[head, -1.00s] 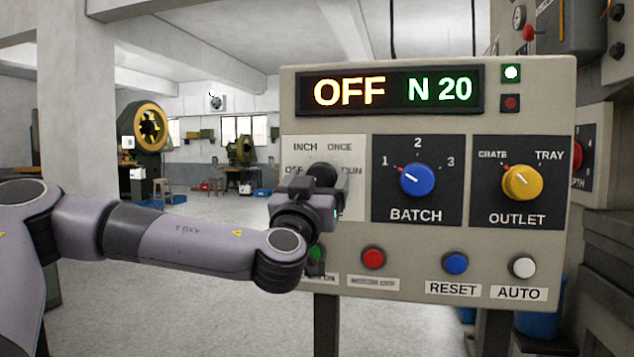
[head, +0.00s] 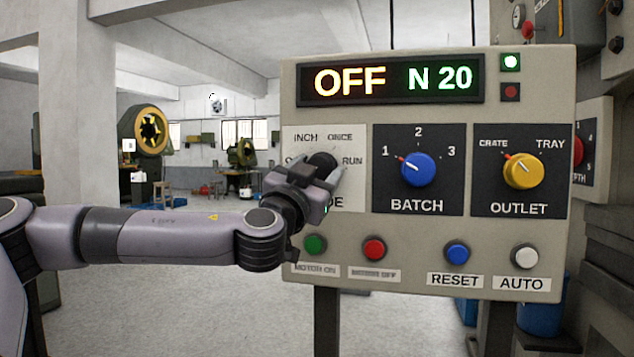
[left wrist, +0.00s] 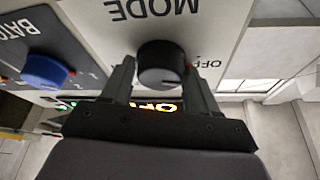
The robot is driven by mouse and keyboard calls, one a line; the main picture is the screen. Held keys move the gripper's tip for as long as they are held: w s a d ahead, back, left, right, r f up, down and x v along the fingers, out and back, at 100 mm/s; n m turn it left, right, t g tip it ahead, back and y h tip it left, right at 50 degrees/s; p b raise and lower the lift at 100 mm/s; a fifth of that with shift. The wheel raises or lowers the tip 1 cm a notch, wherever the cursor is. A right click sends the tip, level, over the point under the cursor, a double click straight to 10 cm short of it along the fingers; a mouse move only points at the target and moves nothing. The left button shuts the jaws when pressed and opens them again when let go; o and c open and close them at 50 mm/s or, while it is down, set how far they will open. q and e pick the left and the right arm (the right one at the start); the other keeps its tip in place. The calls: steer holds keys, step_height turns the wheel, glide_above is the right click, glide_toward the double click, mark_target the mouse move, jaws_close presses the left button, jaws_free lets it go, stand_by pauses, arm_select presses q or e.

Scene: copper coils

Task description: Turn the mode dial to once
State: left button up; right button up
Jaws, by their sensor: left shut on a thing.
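The black mode dial (head: 322,161) is on the white MODE plate at the left of the control panel, among the labels INCH, ONCE, RUN and a mostly hidden OFF. My left gripper (head: 318,173) is shut on the dial, one finger on each side, tilted in the head view. In the left wrist view, upside down, the dial (left wrist: 161,66) sits between the fingers of the gripper (left wrist: 160,75). A small red mark at its edge lies beside the OFF label. The display (head: 391,80) reads OFF and N 20. My right gripper is out of view.
Right of the mode plate are the blue batch dial (head: 418,169) and yellow outlet dial (head: 523,170). Below are green (head: 315,244), red (head: 374,250), blue (head: 457,253) and white (head: 525,257) buttons. Open floor lies left of the panel.

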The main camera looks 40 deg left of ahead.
arm_select(q)
steer(key=m+h+p, duration=0.2)
steer(key=m+p, duration=0.1)
steer(key=m, duration=0.2)
steer(key=r+m+g+h+p, duration=0.1)
steer(key=m+p, duration=0.3)
steer(key=m, duration=0.1)
steer(key=m+g+h+p, duration=0.1)
steer(key=m+h+p, duration=0.1)
steer(key=m+p, duration=0.2)
steer(key=shift+s+a+r+m+h, duration=0.1)
steer(key=shift+a+r+m+h, duration=0.1)
steer(key=shift+r+m+h, duration=0.15)
steer(key=shift+f+m+g+p, duration=0.2)
steer(key=shift+m+g+p, duration=0.55)
steer(key=shift+m+p, duration=1)
steer(key=shift+f+m+g+p, duration=0.15)
steer(key=shift+m+g+p, duration=0.6)
steer(key=shift+m+p, duration=1)
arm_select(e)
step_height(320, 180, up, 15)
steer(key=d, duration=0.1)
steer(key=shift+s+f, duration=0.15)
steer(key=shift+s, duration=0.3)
arm_select(q)
steer(key=shift+m, duration=0.25)
steer(key=o, duration=1)
steer(key=shift+o, duration=0.2)
